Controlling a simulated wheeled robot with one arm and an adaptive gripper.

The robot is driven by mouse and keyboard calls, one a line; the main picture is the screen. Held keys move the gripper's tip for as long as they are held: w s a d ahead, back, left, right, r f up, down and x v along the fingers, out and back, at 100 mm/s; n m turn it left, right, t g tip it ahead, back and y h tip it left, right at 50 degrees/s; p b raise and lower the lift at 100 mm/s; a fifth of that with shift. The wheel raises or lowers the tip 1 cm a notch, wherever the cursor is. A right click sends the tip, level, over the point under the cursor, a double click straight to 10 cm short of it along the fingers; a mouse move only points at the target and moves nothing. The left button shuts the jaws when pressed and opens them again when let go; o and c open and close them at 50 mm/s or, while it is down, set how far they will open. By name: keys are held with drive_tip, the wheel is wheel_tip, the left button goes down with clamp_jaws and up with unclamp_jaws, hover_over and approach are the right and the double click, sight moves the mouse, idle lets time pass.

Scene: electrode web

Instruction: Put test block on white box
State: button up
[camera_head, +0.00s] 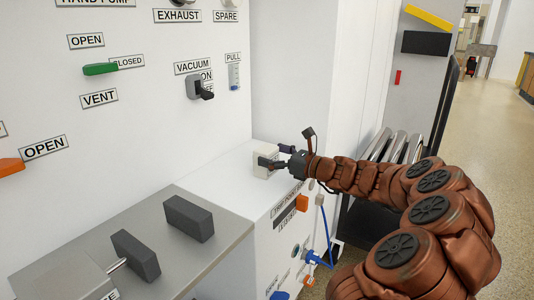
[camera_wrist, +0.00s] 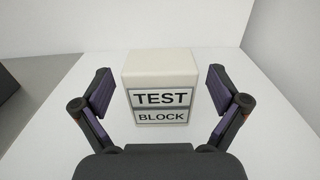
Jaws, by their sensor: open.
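The test block (camera_wrist: 160,82) is a cream-white cube with a "TEST BLOCK" label facing my wrist camera. It stands upright on the white top of the white box (camera_head: 215,178), which also shows in the wrist view (camera_wrist: 70,120). In the head view the test block (camera_head: 264,160) is partly hidden by my gripper (camera_head: 272,161). In the wrist view my gripper (camera_wrist: 160,85) is open, with one finger on each side of the block. A gap shows between each finger and the block. Nothing is in its grasp.
A grey metal surface (camera_head: 195,262) left of the white box carries a dark grey block (camera_head: 188,218) and a dark handle (camera_head: 136,255). A white panel with labelled valves (camera_head: 200,88) rises behind. Blue tubing (camera_head: 327,240) hangs at the box's front. The floor at right is clear.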

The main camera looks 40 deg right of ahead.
drive_tip(key=p+v, duration=0.2)
drive_tip(key=v, duration=0.8)
idle(0.4)
drive_tip(key=s+a+r+n+g+y+p, duration=0.15)
drive_tip(key=a+r+n+g+p, duration=0.3)
drive_tip(key=a, duration=0.75)
drive_tip(key=s+a+r+n+g+y+p, duration=0.15)
drive_tip(key=a+n+g+p, duration=0.3)
drive_tip(key=a+n, duration=0.5)
drive_tip(key=s+a+r+n+g+y+p, duration=0.15)
drive_tip(key=a+r+n+g+p, duration=0.35)
drive_tip(key=a, duration=0.9)
drive_tip(key=s+a+r+n+g+h+p, duration=0.2)
drive_tip(key=s+a+n+g+h+p, duration=0.15)
drive_tip(key=s+n+p, duration=0.6)
drive_tip(key=s+d+r+n+h+p, duration=0.2)
drive_tip(key=s+h+p, duration=0.1)
drive_tip(key=s, duration=0.3)
drive_tip(key=s+d+r+n+g+h+p, duration=0.1)
drive_tip(key=s+d+r+h+p, duration=0.2)
drive_tip(key=s, duration=0.4)
drive_tip(key=shift+s+d+r+n+h+p, duration=0.25)
drive_tip(key=shift+n+h+p, duration=0.15)
drive_tip(key=shift+p, duration=0.15)
